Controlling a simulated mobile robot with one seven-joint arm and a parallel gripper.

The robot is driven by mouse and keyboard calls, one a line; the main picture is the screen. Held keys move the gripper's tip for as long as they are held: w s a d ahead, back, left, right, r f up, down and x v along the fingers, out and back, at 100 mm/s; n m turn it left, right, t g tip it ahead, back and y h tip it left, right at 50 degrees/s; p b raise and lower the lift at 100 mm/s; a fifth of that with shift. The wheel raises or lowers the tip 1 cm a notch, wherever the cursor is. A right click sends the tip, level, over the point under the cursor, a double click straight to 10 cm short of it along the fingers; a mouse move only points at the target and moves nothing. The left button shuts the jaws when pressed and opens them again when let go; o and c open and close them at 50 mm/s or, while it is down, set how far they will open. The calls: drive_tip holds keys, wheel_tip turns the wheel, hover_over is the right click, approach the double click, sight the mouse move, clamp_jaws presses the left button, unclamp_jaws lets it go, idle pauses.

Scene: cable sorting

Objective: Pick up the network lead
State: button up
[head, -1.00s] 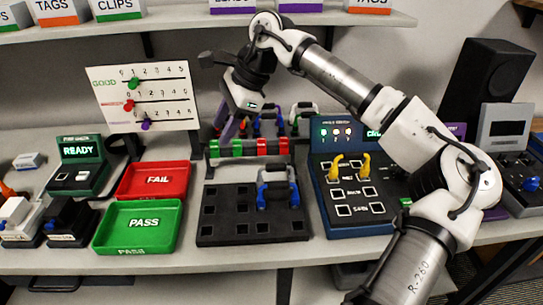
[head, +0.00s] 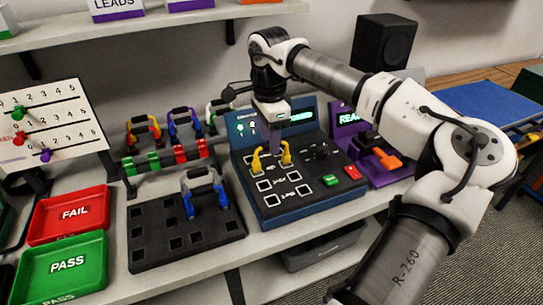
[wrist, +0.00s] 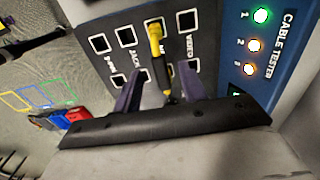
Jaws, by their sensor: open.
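A yellow lead (head: 257,162) stands on the blue-grey cable tester (head: 285,212), its two yellow ends upright at the sockets. I cannot read a label that marks it as the network lead. My gripper (head: 275,143) is over the tester, pointing down at the yellow lead. In the wrist view my gripper (wrist: 160,80) is open, with its two dark purple fingers apart. The yellow lead (wrist: 155,45) shows between and beyond them. I cannot tell whether a finger touches it. Part of the lead is hidden behind the gripper in the head view.
A black holder (head: 185,237) with a blue-and-grey lead (head: 190,203) is left of the tester. Behind it, a rack (head: 165,160) carries several coloured leads. Red FAIL (head: 68,221) and green PASS (head: 68,268) trays lie further left. A purple device (head: 376,168) stands right of the tester.

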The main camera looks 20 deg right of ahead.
drive_tip(key=shift+w+d+f+p, duration=0.1)
drive_tip(key=shift+f+p, duration=0.4)
drive_tip(key=shift+f, duration=0.85)
drive_tip(key=shift+d+f+p, duration=0.1)
drive_tip(key=shift+f+p, duration=0.35)
drive_tip(key=shift+f, duration=0.9)
clamp_jaws()
drive_tip(key=shift+r, duration=0.1)
wheel_tip(320, 180, up, 31)
drive_tip(key=p, duration=0.3)
